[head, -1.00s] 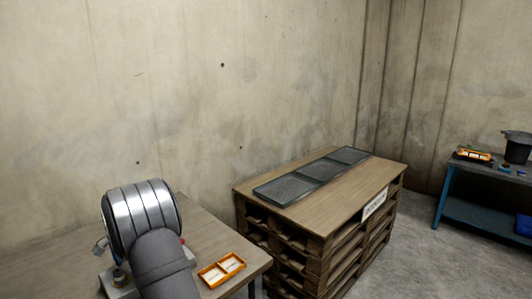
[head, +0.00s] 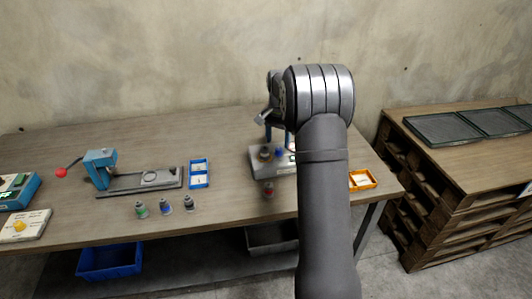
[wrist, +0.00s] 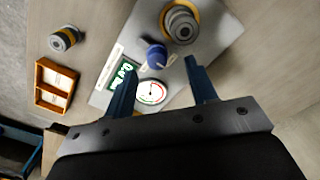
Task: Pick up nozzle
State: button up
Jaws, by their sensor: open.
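Small fittings that look like nozzles stand in several places, and I cannot tell which one the task means. In the head view a green-banded one (head: 140,210), a blue-banded one (head: 165,207) and a grey one (head: 189,203) stand near the table's front edge. A red-banded one (head: 268,189) stands before the gauge unit (head: 258,160). In the wrist view a yellow-banded fitting (wrist: 64,39) lies or stands by the orange tray, and a larger one (wrist: 181,23) sits in a yellow ring on the unit. My gripper (wrist: 158,68) is open and empty above the unit.
The unit carries a blue knob (wrist: 156,55), a gauge (wrist: 151,92) and a green display (wrist: 122,74). An orange tray (wrist: 54,86) is beside it. A blue tray (head: 199,173) and a red-handled press (head: 100,167) stand left. A pallet bench (head: 430,165) is at right.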

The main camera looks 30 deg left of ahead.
notch_tip(320, 180, up, 6)
jog(key=s+a+f+n, duration=0.1)
jog(key=a+n, duration=0.1)
jog(key=n, duration=0.6)
notch_tip(320, 180, up, 8)
jog(key=n, duration=1.1)
send_over(265, 148)
notch_tip(265, 148, down, 17)
jog(key=shift+f, duration=0.2)
jog(key=c, duration=1)
grip_shut()
jog(key=shift+r, duration=0.2)
